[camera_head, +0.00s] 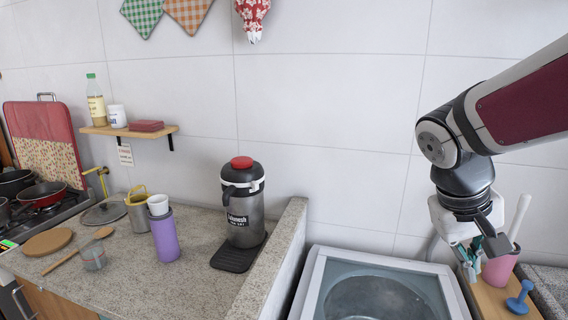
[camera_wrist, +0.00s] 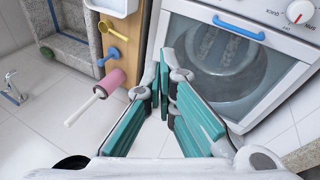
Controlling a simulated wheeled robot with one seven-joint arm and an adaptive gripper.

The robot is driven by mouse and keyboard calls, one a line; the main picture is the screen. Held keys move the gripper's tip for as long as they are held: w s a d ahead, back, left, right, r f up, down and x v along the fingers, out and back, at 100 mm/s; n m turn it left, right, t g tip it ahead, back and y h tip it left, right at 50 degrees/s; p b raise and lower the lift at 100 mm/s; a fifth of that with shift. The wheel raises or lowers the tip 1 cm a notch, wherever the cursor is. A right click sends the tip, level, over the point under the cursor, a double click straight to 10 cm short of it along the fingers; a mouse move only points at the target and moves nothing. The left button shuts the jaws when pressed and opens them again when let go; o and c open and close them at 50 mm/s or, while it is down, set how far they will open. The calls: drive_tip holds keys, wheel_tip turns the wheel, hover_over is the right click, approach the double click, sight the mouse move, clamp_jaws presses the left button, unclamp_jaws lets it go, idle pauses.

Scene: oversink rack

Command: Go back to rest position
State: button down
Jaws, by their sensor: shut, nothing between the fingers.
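My gripper (camera_head: 470,266) hangs from my arm on the right side of the head view, pointing down. Its teal fingers show beside a pink cup and above the wooden ledge next to the washing machine. In the wrist view my gripper's fingers (camera_wrist: 162,78) come together at the tips, with nothing held between them. The floor and the washing machine front lie beyond them.
The washing machine (camera_head: 310,285) stands below and left of my gripper. The pink cup (camera_head: 501,268) with a white handle and a blue plunger-like item (camera_head: 518,300) stand on the wooden ledge (camera_head: 490,300). The counter (camera_head: 190,285) at left holds a black dispenser (camera_head: 243,205) and a purple tumbler (camera_head: 165,238).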

drive_tip(key=s+a+r+t+y, duration=0.1)
drive_tip(key=s+a+t+y, duration=0.2)
drive_tip(key=s+a, duration=0.7)
drive_tip(key=shift+s+a+r+n+t+y, duration=0.15)
drive_tip(key=shift+s+r+n+t+y, duration=0.2)
drive_tip(key=shift+s+y, duration=0.7)
drive_tip(key=shift+s, duration=0.15)
